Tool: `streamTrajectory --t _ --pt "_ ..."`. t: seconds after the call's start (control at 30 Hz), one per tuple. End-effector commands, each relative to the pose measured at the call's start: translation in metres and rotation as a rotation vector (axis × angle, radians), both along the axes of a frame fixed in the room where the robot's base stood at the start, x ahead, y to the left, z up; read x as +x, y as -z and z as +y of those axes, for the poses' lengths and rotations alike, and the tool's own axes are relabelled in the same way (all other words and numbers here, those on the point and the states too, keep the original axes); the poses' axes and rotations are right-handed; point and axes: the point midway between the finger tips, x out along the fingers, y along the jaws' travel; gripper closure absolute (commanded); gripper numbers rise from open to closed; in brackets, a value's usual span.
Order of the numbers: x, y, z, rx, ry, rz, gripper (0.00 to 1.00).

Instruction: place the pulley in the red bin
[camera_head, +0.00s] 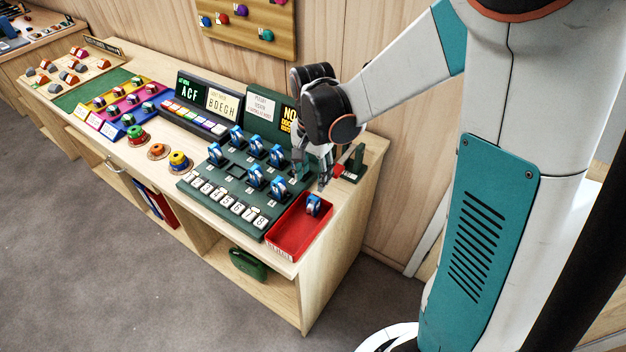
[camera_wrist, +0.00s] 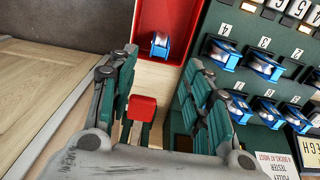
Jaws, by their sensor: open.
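A blue pulley (camera_head: 313,205) with a pale wheel lies inside the red bin (camera_head: 287,243), toward its far end. The same pulley (camera_wrist: 159,45) and bin (camera_wrist: 176,13) show in the wrist view. My gripper (camera_head: 323,180) is above the table at the far end of the bin. Its fingers are spread apart with nothing held between them, as the wrist view shows (camera_wrist: 160,88). The pulley lies beyond the fingertips and apart from them. Several similar blue pulleys stand on the green numbered board (camera_head: 183,184) left of the bin.
A green stand with a red block (camera_head: 340,170) is close beside my gripper; the red block (camera_wrist: 143,107) shows between the fingers in the wrist view. Signs (camera_head: 260,105) stand behind the board. Coloured round holds (camera_head: 137,135) lie farther left. The table's front edge is near the bin.

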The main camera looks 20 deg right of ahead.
Motion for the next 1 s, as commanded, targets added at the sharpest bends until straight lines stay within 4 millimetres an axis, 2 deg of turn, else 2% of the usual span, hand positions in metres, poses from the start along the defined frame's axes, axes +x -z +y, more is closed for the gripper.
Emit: streamTrajectory --t 0.17,0.27,0.6,0.8,1.0 --pt "-0.004 -0.014 0.0 0.0 -0.023 -0.015 0.55" --pt "-0.011 -0.03 0.0 -0.001 -0.076 -0.05 0.55" --pt "-0.059 -0.096 0.0 -0.047 -0.379 -0.249 0.55" --pt "-0.09 -0.122 0.0 -0.104 -0.559 -0.363 0.55" --pt "-0.122 -0.137 0.0 -0.181 -0.731 -0.47 0.55"
